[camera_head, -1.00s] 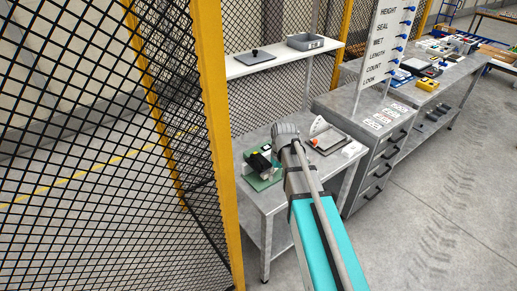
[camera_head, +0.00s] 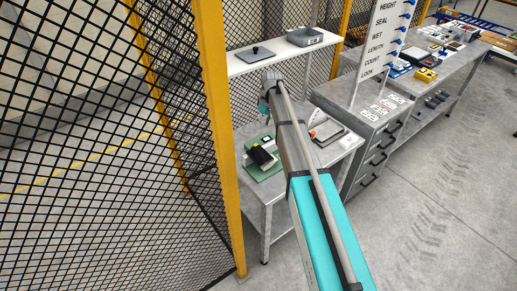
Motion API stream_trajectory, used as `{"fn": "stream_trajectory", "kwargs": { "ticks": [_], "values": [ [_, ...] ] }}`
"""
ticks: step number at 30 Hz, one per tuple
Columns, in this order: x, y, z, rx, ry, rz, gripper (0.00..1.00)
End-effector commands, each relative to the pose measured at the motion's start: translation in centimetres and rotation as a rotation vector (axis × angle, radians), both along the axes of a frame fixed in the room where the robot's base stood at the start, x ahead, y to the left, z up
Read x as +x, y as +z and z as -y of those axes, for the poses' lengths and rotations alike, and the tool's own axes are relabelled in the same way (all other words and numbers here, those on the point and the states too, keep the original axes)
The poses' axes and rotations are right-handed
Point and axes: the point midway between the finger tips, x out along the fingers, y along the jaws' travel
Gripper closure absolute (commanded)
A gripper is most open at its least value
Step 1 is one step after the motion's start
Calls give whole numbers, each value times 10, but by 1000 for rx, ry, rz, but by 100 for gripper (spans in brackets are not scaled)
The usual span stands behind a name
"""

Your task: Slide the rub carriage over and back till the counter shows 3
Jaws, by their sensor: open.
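A green base (camera_head: 265,170) stands on the near table, with a black block (camera_head: 262,157) on it that looks like the rub carriage. A small pale yellow part shows at the block's upper edge. I cannot make out a counter reading at this size. My gripper (camera_head: 265,109) is at the far end of my raised arm, above and behind the green base and apart from it. It is open and seems empty; its fingers are small and partly hidden by my wrist.
A grey-framed tray (camera_head: 328,133) lies to the right on the table (camera_head: 252,193). The shelf behind holds a dark plate with a knob (camera_head: 255,55) and a grey bin (camera_head: 305,37). A yellow post (camera_head: 216,110) and mesh fence stand close on the left.

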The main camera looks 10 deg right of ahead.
Motion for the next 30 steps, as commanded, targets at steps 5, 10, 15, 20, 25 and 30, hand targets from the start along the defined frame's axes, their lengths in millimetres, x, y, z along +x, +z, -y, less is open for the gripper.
{"fn": "stream_trajectory", "kwargs": {
  "ticks": [5,10,15,20,25,30],
  "values": [
    [0,-3,0,-1,-1,0,46],
    [-1,-10,-1,-1,-1,0,46],
    [-2,-21,-3,-1,-1,0,46],
    [-3,-34,-4,-1,-2,1,46],
    [-4,-47,-6,-1,-2,1,46],
    [-6,-60,-9,-1,-2,1,46]
  ]
}}
